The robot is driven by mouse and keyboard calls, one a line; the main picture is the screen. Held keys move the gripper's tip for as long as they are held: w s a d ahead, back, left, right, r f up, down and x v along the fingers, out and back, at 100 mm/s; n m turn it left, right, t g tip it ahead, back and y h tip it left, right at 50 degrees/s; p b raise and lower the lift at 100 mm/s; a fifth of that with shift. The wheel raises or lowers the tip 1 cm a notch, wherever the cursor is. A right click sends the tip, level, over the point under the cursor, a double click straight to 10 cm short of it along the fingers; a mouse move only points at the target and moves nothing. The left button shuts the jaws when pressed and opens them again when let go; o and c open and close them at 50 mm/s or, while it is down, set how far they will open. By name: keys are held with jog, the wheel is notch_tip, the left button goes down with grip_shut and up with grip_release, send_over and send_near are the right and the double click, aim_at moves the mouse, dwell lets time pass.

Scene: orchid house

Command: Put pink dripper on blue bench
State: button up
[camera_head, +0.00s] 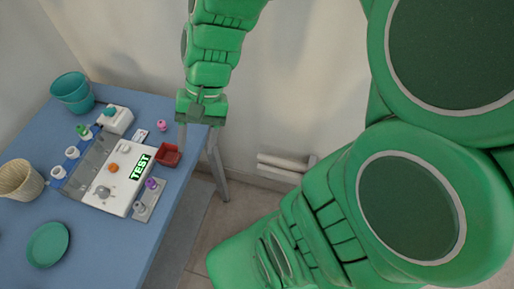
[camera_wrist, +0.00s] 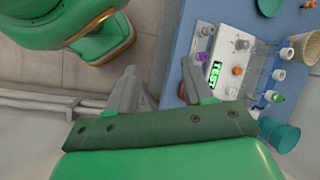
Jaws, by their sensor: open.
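A small pink dripper (camera_head: 161,125) appears to sit on the blue bench (camera_head: 95,262), near its back right edge, beside a small white card.
A dark red tray (camera_head: 168,154) stands near the right edge. A white device with a green TEST screen (camera_head: 140,167), a purple-topped piece (camera_head: 151,184), a teal pot (camera_head: 73,92), a woven basket (camera_head: 20,180) and a green dish (camera_head: 48,245) occupy the bench. White pipes (camera_head: 285,163) run low along the wall.

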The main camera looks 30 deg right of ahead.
jog(key=s+d+r+n+h, duration=0.3)
jog(key=s+d+h, duration=0.1)
jog(key=s+d, duration=0.4)
jog(key=shift+s+d+r+n+t+h, duration=0.35)
jog(key=shift+s+d+n+t+h, duration=0.05)
jog(key=shift+s, duration=0.75)
